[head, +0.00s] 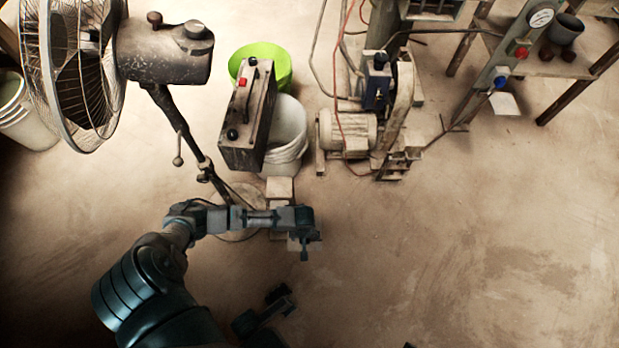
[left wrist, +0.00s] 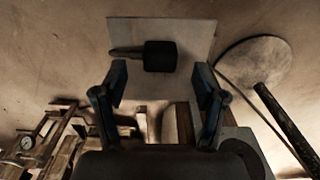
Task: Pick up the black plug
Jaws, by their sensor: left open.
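The black plug (left wrist: 160,55) shows in the left wrist view. In the head view my left gripper (head: 304,245) reaches down at the middle; I cannot make out the plug there, and the arm covers part of that spot.
A fan (head: 80,65) on a stand, a control box (head: 248,115), a white bucket (head: 288,130) and a green tub (head: 278,62) stand beyond my arm. A motor (head: 347,132) and press parts stand further right. The floor at right is clear. A round base (left wrist: 262,62) lies right of the board.

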